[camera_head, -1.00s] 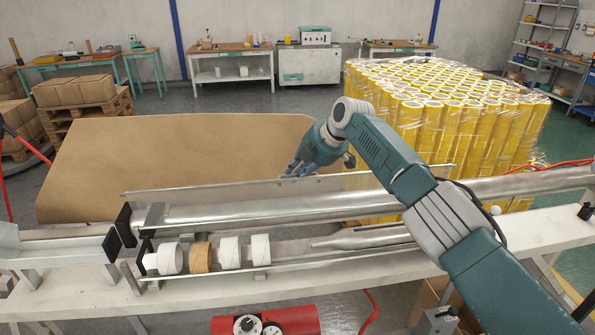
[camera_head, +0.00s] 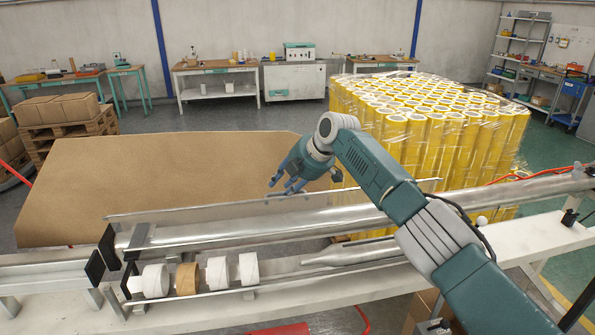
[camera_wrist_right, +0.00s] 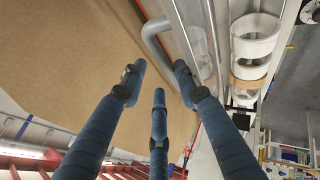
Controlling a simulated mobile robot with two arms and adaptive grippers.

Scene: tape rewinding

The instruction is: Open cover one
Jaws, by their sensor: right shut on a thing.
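Cover one appears to be the long thin metal flap (camera_head: 180,211) along the back of the machine, behind the steel roller; it stands raised and tilted back. My right gripper (camera_head: 283,190) is at the flap's upper edge, its blue fingers pointing down there. In the right wrist view the blue fingers (camera_wrist_right: 158,80) reach toward a bent grey handle (camera_wrist_right: 153,32) beside the metal strip. The gripper is shut on the cover, though the exact contact is hard to see. My left gripper is not in view.
White and brown tape rolls (camera_head: 187,279) sit on a front shaft, below the steel roller (camera_head: 260,228). A large brown board (camera_head: 130,180) lies behind the machine. Wrapped yellow rolls (camera_head: 440,140) stand at back right. A red box (camera_head: 285,329) is below the front edge.

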